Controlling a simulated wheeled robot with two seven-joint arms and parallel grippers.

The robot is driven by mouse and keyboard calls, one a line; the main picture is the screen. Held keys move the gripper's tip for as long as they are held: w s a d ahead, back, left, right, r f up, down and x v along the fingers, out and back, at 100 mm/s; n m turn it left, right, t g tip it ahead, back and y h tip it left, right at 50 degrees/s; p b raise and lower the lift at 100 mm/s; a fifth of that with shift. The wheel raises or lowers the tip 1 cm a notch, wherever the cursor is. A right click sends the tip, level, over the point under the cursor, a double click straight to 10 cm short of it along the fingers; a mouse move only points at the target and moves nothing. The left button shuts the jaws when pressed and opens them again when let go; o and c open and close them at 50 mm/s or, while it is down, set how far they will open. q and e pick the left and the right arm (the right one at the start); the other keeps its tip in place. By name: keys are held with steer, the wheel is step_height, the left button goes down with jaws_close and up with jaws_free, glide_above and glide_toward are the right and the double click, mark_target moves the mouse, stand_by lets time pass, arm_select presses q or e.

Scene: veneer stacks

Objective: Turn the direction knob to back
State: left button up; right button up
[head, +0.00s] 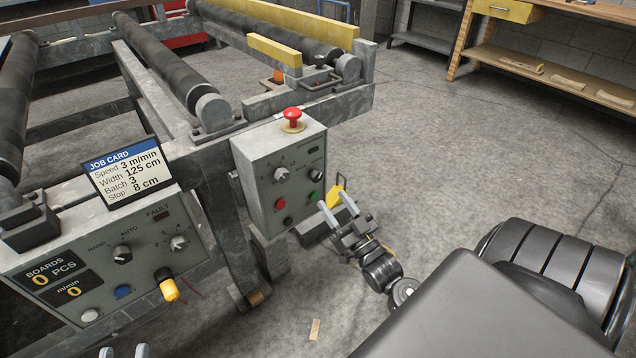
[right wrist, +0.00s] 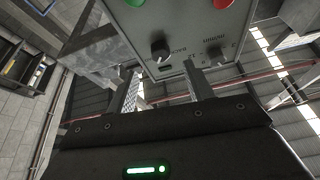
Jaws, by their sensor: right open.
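The grey control box (head: 277,170) stands at the end of the roller frame. Its lower face shows in the right wrist view, with a dark knob (right wrist: 160,50) beside upside-down lettering that seems to read BACK. A second knob (right wrist: 217,55) sits to its right. The first knob's pale mark points down in that view; its exact setting is hard to read. My right gripper (head: 338,205) is open and empty, just right of the box. Its fingers (right wrist: 163,85) point at the panel, apart from the knob. My left gripper (head: 125,352) shows only two separated fingertips at the bottom edge.
A red emergency button (head: 292,115) tops the box. Open concrete floor (head: 440,150) lies to the right, before a shelf bench (head: 560,75).

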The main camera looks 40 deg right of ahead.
mark_target(318, 180)
steer(key=x, duration=0.6)
arm_select(q)
steer(key=shift+s+d+r+t+h, duration=0.15)
steer(key=shift+s+r+t+h, duration=0.1)
steer(key=shift+r+t+h, duration=0.5)
arm_select(e)
steer(key=shift+x, duration=0.75)
arm_select(q)
steer(key=shift+r+g+y, duration=0.1)
steer(key=shift+g+y, duration=0.15)
arm_select(e)
steer(key=c, duration=1)
